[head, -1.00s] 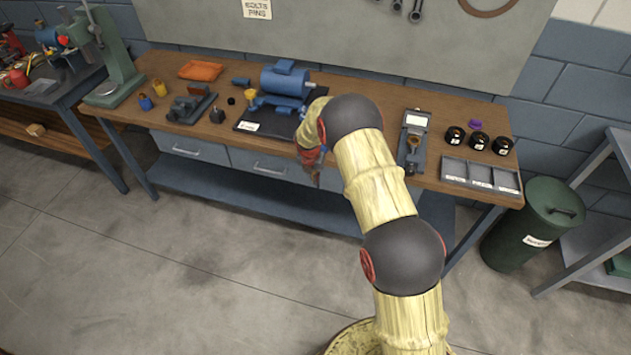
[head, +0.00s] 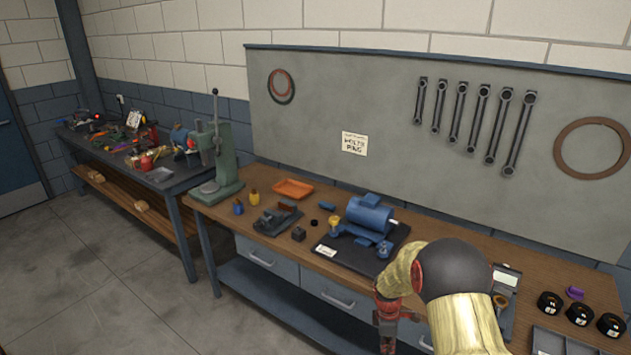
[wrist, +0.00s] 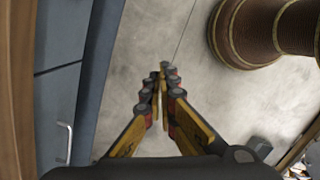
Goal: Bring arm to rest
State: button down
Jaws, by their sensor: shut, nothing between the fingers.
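My gripper (wrist: 163,75) is shut and empty in the wrist view. Its fingers meet over bare grey floor, beside the blue-grey bench drawers at left. In the head view my gripper (head: 388,335) hangs low at the front edge of the wooden workbench (head: 225,213), partly cut off at the bottom of the picture. My folded arm hides part of the bench's right half.
On the bench stand a blue motor casing (head: 367,216) on a black mat, an orange tray (head: 293,189), a green press (head: 223,165) and several black round containers (head: 579,314). A second cluttered bench (head: 177,178) stands at left. Open floor (head: 90,275) lies in front.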

jog(key=s+a+r+m+t+b, duration=0.2)
jog(key=s+r+m, duration=0.5)
jog(key=s+r, duration=0.9)
jog(key=s+a+r+m+t+y+b, duration=0.1)
jog(key=s+r+m+t, duration=0.3)
jog(key=s+r, duration=1.3)
notch_tip(320, 180, up, 3)
jog(key=a+m+b, duration=0.1)
jog(key=m, duration=0.3)
jog(key=shift+f+m, duration=0.15)
jog(key=shift+m, duration=0.15)
